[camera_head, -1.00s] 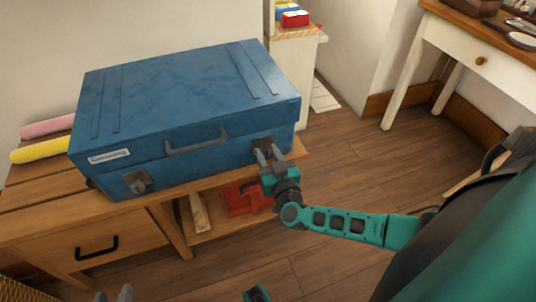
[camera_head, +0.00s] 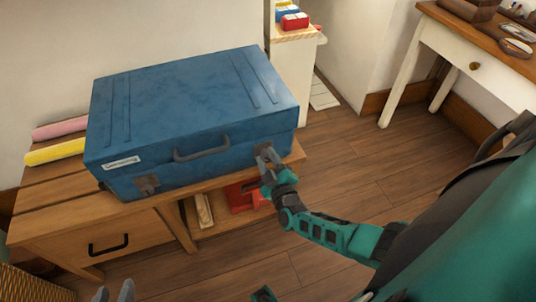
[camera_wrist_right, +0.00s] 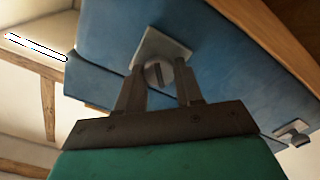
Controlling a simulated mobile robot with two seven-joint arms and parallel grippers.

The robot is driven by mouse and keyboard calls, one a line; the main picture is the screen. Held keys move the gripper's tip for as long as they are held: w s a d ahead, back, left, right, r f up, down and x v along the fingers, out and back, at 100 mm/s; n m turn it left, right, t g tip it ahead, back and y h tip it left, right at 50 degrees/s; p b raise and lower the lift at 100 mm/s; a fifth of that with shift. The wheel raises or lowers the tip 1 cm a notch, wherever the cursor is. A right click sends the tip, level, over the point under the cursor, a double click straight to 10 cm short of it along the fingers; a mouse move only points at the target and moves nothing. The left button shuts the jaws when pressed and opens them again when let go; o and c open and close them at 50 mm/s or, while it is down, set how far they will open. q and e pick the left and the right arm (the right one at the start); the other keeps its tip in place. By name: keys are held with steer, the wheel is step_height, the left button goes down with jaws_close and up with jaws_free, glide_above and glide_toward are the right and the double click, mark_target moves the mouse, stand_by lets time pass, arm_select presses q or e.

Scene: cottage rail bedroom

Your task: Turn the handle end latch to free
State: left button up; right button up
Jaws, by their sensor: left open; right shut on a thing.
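A blue suitcase (camera_head: 190,105) lies closed on a wooden bench, with a dark handle (camera_head: 201,150) on its front. A grey latch (camera_head: 147,183) sits at the front's left end. Another latch plate (camera_wrist_right: 165,44) with a round knob (camera_wrist_right: 157,73) shows in the right wrist view. My right gripper (camera_head: 265,158) is at the front's right end, its fingers shut on that knob; in the wrist view they (camera_wrist_right: 158,80) stand on both sides of it. They partly hide this latch in the head view. My left gripper (camera_head: 114,293) is open and empty at the bottom edge, below the bench.
The bench (camera_head: 50,218) has a drawer and a lower shelf with a red object (camera_head: 243,197). Pink (camera_head: 60,128) and yellow (camera_head: 55,151) rolls lie left of the suitcase. A white desk (camera_head: 454,60) stands at the upper right. Floor between is clear.

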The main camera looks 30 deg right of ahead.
steer(key=n, duration=0.3)
steer(key=shift+p, duration=0.4)
steer(key=n, duration=0.3)
steer(key=shift+a+f+p, duration=0.1)
steer(key=shift+p, duration=0.2)
steer(key=n, duration=0.3)
steer(key=shift+n, duration=0.5)
steer(key=o, duration=1)
